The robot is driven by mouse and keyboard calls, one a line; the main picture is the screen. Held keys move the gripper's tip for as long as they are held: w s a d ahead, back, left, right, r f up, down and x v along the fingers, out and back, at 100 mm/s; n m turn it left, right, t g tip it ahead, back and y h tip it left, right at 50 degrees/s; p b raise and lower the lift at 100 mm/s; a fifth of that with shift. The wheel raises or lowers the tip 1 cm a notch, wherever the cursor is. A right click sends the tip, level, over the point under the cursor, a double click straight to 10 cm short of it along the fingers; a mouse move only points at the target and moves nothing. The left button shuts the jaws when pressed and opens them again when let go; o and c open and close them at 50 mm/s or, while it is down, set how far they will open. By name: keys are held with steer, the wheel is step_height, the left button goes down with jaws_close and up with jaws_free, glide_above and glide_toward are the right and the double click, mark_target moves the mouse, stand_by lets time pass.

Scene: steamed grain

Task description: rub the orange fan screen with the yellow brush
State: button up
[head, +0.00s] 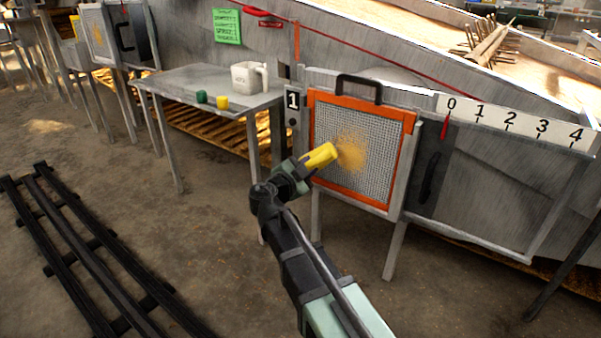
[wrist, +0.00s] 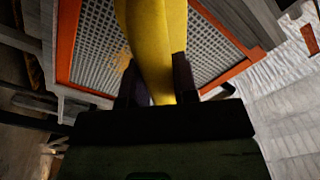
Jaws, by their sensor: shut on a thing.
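The fan screen (head: 362,150) is a grey mesh in an orange frame, standing upright on the machine's front, with a black handle above it. A tan-brown dusty patch (head: 351,153) lies on the mesh near its middle. My gripper (head: 302,167) is shut on the yellow brush (head: 320,156), which points at the left part of the screen. In the wrist view the brush (wrist: 155,45) rises between the two dark fingers (wrist: 155,85), with the orange-framed mesh (wrist: 98,45) behind it. The brush's far end is out of the wrist view; I cannot tell whether it touches the mesh.
A grey metal table (head: 185,82) left of the screen holds a white mug (head: 247,78), a green pot (head: 201,97) and a yellow pot (head: 222,102). A numbered scale (head: 510,122) is at right. Black rails (head: 75,250) lie on the floor at left.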

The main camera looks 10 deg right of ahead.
mark_target(315, 151)
steer(key=shift+w+d, duration=0.35)
stand_by(0.7)
steer(key=s+d+r+p, duration=0.3)
steer(key=s+d, duration=0.5)
steer(key=d, duration=0.1)
steer(key=shift+s, duration=0.3)
stand_by(1.4)
steer(key=shift+w+a, duration=0.45)
steer(key=shift+w, duration=0.2)
steer(key=shift+w+a, duration=0.4)
steer(key=shift+w, duration=0.2)
steer(key=shift+w+a+r, duration=0.1)
steer(key=shift+w+a, duration=1.5)
steer(key=shift+w, duration=0.2)
steer(key=shift+w+a, duration=1.55)
steer(key=shift+w, duration=0.2)
steer(key=shift+c, duration=0.2)
step_height(315, 151, up, 3)
steer(key=p, duration=0.3)
steer(key=shift+s+a+r+p, duration=0.1)
steer(key=shift+r+p, duration=0.05)
steer(key=shift+p, duration=0.15)
jaws_close()
